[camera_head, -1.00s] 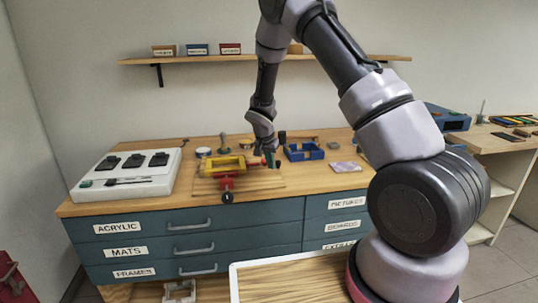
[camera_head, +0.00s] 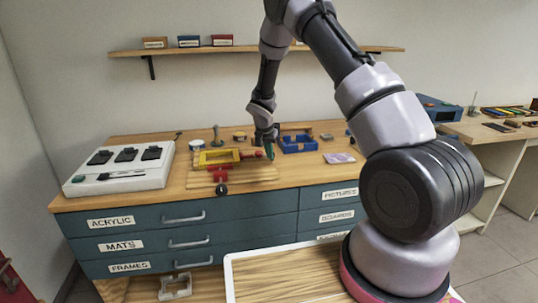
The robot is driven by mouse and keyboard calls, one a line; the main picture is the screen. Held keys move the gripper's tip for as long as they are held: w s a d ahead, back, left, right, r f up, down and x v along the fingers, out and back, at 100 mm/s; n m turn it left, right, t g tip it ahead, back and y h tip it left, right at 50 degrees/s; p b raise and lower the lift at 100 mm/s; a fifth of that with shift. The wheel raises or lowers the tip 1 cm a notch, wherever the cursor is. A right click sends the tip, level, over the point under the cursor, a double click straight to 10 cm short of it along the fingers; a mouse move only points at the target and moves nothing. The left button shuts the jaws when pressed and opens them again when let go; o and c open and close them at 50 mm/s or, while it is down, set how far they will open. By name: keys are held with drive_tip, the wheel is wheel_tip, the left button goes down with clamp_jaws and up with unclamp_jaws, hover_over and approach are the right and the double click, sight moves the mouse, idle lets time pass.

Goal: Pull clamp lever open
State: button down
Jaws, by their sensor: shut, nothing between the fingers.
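A yellow and red clamp fixture (camera_head: 219,157) sits on the wooden bench top. Its red part (camera_head: 220,175) reaches toward the front edge and ends in a dark round knob (camera_head: 222,189). A red piece sticks out at the fixture's right side, close to my gripper. I cannot tell for sure which part is the lever. My gripper (camera_head: 270,154) points down just right of the fixture, shut and empty. Its fingertips are small here, and I cannot tell whether they touch the red piece.
A blue tray (camera_head: 299,144) stands just right of my gripper. A white panel with black devices (camera_head: 120,169) lies at the left. A pinkish card (camera_head: 339,158) lies on the right of the bench. A shelf (camera_head: 250,51) with small boxes hangs above.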

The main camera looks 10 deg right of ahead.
drive_tip(key=shift+d+n, duration=0.4)
drive_tip(key=shift+w+d+n+y, duration=0.25)
drive_tip(key=shift+w+d+n, duration=0.05)
drive_tip(key=shift+d+n, duration=0.3)
drive_tip(key=shift+w+d+n+y, duration=0.25)
drive_tip(key=shift+d+n, duration=0.3)
drive_tip(key=shift+n, duration=0.05)
drive_tip(key=d+n, duration=0.1)
drive_tip(key=w+d+n+y, duration=0.1)
drive_tip(key=shift+w+n+t, duration=0.3)
drive_tip(key=w+n, duration=0.1)
drive_tip(key=w+d+n+y, duration=0.1)
drive_tip(key=shift+d+n, duration=0.25)
drive_tip(key=shift+n, duration=0.15)
drive_tip(key=w+n, duration=0.1)
drive_tip(key=w+d+n+y, duration=0.1)
drive_tip(key=shift+w+n, duration=0.15)
drive_tip(key=shift+n, duration=0.15)
drive_tip(key=shift+w+n, duration=0.3)
drive_tip(key=shift+w, duration=0.05)
drive_tip(key=shift+w+d, duration=0.1)
drive_tip(key=shift+w, duration=1.6)
